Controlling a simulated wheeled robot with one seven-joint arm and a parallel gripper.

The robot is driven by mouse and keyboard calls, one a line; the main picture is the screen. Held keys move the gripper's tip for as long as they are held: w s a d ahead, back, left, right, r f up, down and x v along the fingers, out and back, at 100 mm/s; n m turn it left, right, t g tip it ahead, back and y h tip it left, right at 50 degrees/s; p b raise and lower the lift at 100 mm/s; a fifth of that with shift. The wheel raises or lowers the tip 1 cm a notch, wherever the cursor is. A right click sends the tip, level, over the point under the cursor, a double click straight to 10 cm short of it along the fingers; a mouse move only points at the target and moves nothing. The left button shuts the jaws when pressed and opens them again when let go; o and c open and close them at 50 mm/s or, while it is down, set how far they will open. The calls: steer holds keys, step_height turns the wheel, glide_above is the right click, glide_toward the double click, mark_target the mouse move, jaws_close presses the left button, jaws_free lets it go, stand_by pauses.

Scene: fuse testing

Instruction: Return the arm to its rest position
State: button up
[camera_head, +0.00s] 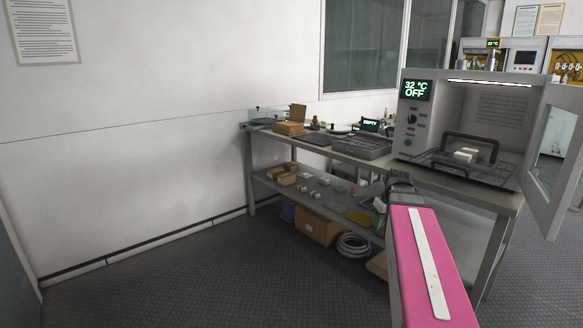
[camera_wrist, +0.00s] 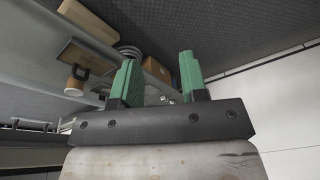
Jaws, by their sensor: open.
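My pink arm reaches forward from the lower right in the head view, towards the front of the workbench. In the wrist view my gripper (camera_wrist: 158,82) shows two green fingers wide apart with nothing between them. It hangs in free air, and beyond it are the dark floor and the bench's lower shelf items. In the head view the fingers are not clearly visible; only the dark wrist (camera_head: 400,188) shows at the arm's far end, in front of the bench.
The grey workbench (camera_head: 470,189) holds a grey oven (camera_head: 408,143) with its door (camera_head: 556,150) open to the right, reading 32 °C OFF. A dark tray (camera_head: 362,146) and boxes stand further left. The floor (camera_head: 200,280) at left is clear.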

steer(key=s+a+f+m, duration=0.1)
steer(key=s+a+f, duration=0.2)
steer(key=f, duration=0.3)
steer(key=s+a+f+m+g, duration=0.1)
steer(key=s+a+f, duration=0.3)
steer(key=a+f, duration=0.2)
steer(key=s+a+f+m+g+h, duration=0.1)
steer(key=s+a+f, duration=0.2)
steer(key=f, duration=0.5)
steer(key=shift+s+a+f, duration=0.25)
steer(key=shift+a, duration=0.65)
